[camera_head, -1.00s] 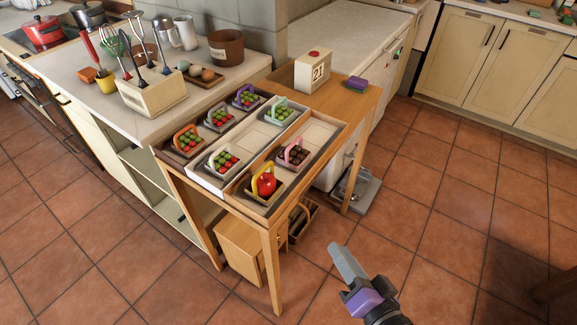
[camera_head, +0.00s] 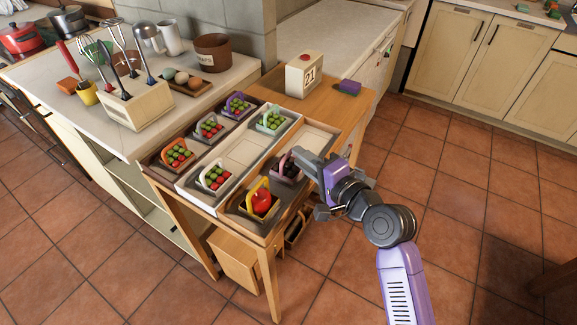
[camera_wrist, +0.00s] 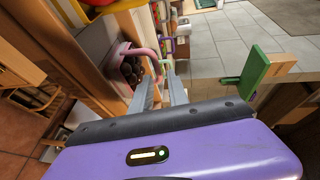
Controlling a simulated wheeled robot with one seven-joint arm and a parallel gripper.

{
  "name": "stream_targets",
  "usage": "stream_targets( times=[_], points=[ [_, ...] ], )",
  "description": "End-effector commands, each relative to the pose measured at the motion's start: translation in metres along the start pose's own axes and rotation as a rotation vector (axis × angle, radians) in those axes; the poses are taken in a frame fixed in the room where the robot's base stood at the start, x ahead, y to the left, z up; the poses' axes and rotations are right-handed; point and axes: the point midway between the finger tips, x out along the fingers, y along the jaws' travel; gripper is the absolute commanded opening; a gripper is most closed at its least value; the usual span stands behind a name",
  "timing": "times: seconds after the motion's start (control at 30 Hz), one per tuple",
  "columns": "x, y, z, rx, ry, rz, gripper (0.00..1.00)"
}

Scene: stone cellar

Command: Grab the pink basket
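The pink basket (camera_head: 284,175) holds dark round items and sits in the right-hand tray section on the wooden table. In the head view my gripper (camera_head: 312,162) is just right of it and hides part of it. In the wrist view the pink basket (camera_wrist: 119,65) is up and left of my fingers, with its pink handle arching toward the fingertips. My gripper (camera_wrist: 160,80) is open, with a gap between the two fingers. The handle's end is close to the fingertips; I cannot tell whether they touch.
A yellow-handled basket (camera_head: 259,203) with a red item stands just in front of the pink one. A mint basket (camera_head: 271,122) and several others fill the neighbouring sections. Open floor lies to the right.

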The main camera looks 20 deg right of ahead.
Motion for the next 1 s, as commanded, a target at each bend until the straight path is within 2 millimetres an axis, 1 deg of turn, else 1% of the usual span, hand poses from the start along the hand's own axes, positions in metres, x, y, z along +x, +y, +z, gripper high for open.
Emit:
stream_targets(
  times=[0.2, 0.33, 0.6, 0.63, 0.7, 0.73, 1.0],
  points=[
    [0.031, 0.001, 0.002, -0.002, -0.001, 0.0, 0.2],
    [0.044, 0.002, 0.002, -0.001, 0.001, 0.0, 0.2],
    [0.046, 0.002, 0.002, -0.001, 0.001, -0.001, 0.2],
    [0.046, 0.002, 0.002, -0.001, 0.001, 0.0, 0.17],
    [0.046, 0.002, 0.002, -0.001, 0.001, 0.0, 0.03],
    [0.046, 0.002, 0.002, -0.002, 0.001, 0.0, 0.0],
    [0.046, 0.002, 0.002, -0.002, 0.001, -0.001, 0.0]
  ],
)
